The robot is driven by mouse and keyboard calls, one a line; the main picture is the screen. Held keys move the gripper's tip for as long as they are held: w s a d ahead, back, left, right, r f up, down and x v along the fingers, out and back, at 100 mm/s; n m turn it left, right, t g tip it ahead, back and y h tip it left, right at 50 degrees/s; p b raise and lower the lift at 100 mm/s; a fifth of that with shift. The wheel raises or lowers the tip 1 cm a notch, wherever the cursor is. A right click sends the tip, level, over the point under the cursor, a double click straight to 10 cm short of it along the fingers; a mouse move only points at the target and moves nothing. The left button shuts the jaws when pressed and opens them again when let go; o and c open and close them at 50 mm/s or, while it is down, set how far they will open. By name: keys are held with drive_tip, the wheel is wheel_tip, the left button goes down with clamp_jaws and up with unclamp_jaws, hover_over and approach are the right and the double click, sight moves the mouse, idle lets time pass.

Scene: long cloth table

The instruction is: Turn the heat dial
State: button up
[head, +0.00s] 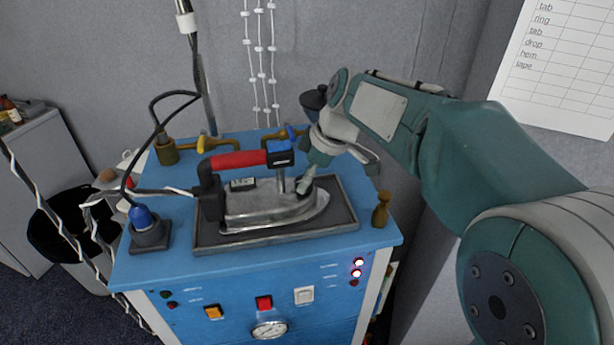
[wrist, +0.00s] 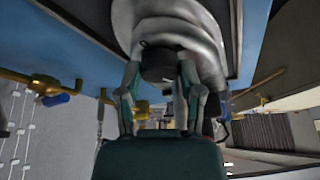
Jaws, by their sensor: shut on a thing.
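A steam iron (head: 262,205) with a red handle (head: 238,161) rests on a dark tray (head: 345,221) on the blue station top. Its heat dial (wrist: 158,66) is a dark round knob between my fingers in the wrist view. In the head view the dial is largely hidden by the fingers.
The blue station (head: 190,273) has several buttons, lit lamps and a gauge (head: 269,329) on its front. A blue-capped fitting (head: 146,225) with a cable stands left of the tray. Brass valves (head: 208,143) line the back, and a small brass peg (head: 381,209) stands right of the tray.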

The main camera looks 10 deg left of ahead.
drive_tip(key=shift+f+m, duration=0.15)
drive_tip(key=shift+m, duration=0.15)
drive_tip(key=o, duration=1.1)
drive_tip(key=shift+a, duration=0.1)
drive_tip(key=shift+o, duration=0.2)
drive_tip(key=v, duration=1.1)
drive_tip(key=shift+r, duration=0.45)
